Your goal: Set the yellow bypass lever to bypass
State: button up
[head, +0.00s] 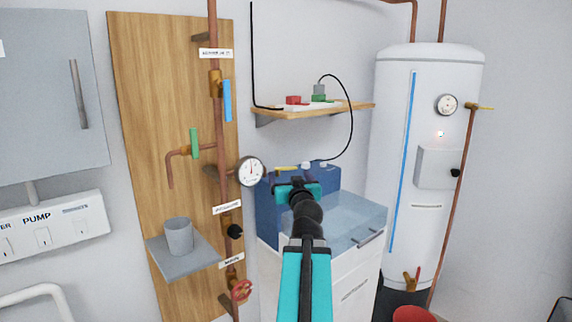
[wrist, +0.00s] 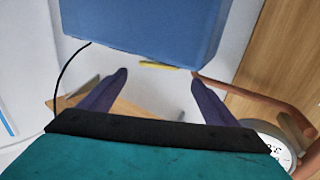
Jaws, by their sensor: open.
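The yellow bypass lever (head: 285,168) shows in the head view as a short, roughly level bar at the top of the blue unit (head: 326,180). In the wrist view the yellow lever (wrist: 158,66) lies along the edge of the blue unit (wrist: 150,25), between and beyond my fingertips. My gripper (head: 298,189) is in front of the blue unit, just below the lever in the head view. In the wrist view my gripper (wrist: 159,78) has its two dark fingers wide apart with nothing between them. The lever's markings cannot be read.
A round gauge (head: 251,171) and copper pipe (head: 217,115) stand just left of the lever. A wooden shelf (head: 330,112) with a black cable hangs above. A grey cup (head: 179,236) sits on a small ledge at left. A white tank (head: 428,80) stands at right.

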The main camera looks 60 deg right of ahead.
aim_at(287, 168)
jog(key=shift+w+d+p, duration=0.2)
jog(key=shift+d+p, duration=0.2)
jog(key=shift+p, duration=1.75)
jog(key=p+x, duration=0.2)
jog(key=p, duration=0.3)
jog(key=shift+w+d, duration=0.25)
jog(key=shift+d, duration=0.05)
jog(key=shift+p+x, duration=0.4)
jog(key=shift+x, duration=2.35)
jog(key=shift+f, duration=0.1)
jog(key=c, duration=1.5)
jog(key=shift+s+d, duration=0.1)
jog(key=shift+s, duration=0.1)
